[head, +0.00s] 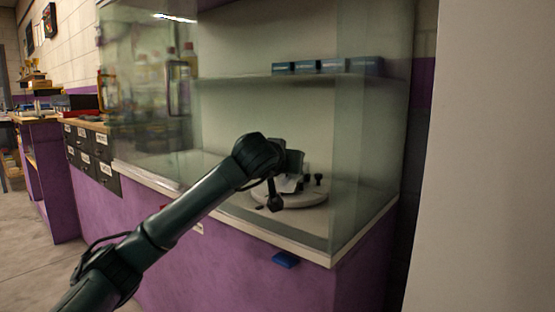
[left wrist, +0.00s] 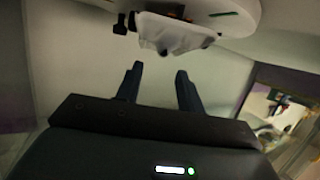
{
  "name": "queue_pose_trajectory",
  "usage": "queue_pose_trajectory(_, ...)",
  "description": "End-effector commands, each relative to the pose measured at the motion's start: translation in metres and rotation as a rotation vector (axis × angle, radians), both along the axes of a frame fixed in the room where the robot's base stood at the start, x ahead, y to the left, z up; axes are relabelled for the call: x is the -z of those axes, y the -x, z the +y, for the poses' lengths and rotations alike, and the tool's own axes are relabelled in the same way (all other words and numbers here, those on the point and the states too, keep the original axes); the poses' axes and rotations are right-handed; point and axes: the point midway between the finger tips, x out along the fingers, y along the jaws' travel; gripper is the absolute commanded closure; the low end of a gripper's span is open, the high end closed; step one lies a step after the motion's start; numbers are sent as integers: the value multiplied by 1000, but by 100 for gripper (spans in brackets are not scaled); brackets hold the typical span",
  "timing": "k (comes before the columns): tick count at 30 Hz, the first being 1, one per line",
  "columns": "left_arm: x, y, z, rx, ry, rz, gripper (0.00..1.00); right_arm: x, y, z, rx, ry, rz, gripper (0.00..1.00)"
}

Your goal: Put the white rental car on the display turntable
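The display turntable (head: 313,195) is a round pale disc on the floor of a glass case. It also shows at the top of the left wrist view (left wrist: 240,18). The white rental car (left wrist: 175,33) appears at the turntable's edge, just beyond my left fingertips and apart from them. In the head view the car (head: 287,184) is partly hidden by my wrist. My left gripper (left wrist: 159,78) has its two fingers spread with nothing between them. In the head view it is inside the case (head: 275,203), low by the disc. My right gripper is not in view.
Glass panels of the case (head: 365,150) stand close around my left arm. A shelf (head: 250,80) with several blue boxes (head: 333,66) is above. Small dark posts (head: 318,178) stand by the disc. A blue object (head: 286,260) is on the purple front. Drawers (head: 92,150) stand left.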

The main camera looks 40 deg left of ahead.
Motion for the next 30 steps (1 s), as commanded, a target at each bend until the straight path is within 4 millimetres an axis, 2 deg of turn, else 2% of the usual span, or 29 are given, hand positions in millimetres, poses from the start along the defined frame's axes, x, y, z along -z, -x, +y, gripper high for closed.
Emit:
queue_pose_trajectory(6,-16,41,-13,1,-5,1,62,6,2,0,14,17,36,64)
queue_pose_trajectory(12,-22,62,-20,-1,-1,0,62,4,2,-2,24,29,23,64)
queue_pose_trajectory(30,-22,66,-22,-1,-1,1,62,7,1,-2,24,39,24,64)
